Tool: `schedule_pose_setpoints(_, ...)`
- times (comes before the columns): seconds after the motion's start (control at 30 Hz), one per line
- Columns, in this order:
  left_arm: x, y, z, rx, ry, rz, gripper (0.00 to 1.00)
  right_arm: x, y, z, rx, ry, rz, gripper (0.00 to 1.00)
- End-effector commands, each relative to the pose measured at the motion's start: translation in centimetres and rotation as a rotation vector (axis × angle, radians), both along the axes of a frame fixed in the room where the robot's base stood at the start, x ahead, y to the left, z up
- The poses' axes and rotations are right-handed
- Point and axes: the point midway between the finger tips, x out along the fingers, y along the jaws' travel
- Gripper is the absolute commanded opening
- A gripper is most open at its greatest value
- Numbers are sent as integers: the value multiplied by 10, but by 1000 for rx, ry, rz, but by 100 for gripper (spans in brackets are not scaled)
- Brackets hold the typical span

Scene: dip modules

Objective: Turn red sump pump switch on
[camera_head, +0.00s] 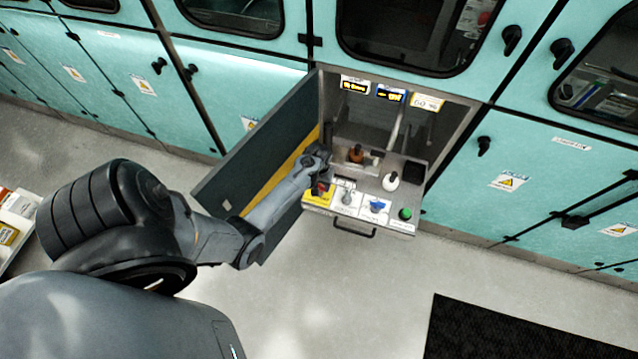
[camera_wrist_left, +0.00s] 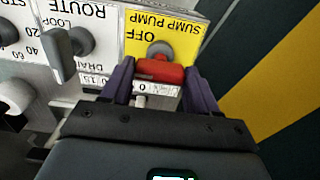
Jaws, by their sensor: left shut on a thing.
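The red sump pump switch (camera_wrist_left: 158,70) is a red handle on a grey round base, on a yellow label reading SUMP PUMP and OFF. In the left wrist view its bar lies crosswise between the two purple fingers of my left gripper (camera_wrist_left: 160,74), which is shut on it. In the head view the red switch (camera_head: 319,188) shows small at the left end of the control panel, with my left gripper (camera_head: 322,179) at it. The gripper and arm hide part of the yellow label (camera_head: 314,198). My right gripper is not in view.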

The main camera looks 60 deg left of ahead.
Motion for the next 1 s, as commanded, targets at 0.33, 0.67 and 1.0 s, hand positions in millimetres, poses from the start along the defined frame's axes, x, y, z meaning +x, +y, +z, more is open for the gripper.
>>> schedule_pose_setpoints(0.33,0,0,2,0,0,50,29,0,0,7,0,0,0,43)
schedule_pose_setpoints(0.67,0,-1,3,-2,1,274,29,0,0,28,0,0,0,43)
schedule_pose_setpoints(1.0,1,-1,2,-3,2,597,29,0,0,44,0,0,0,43)
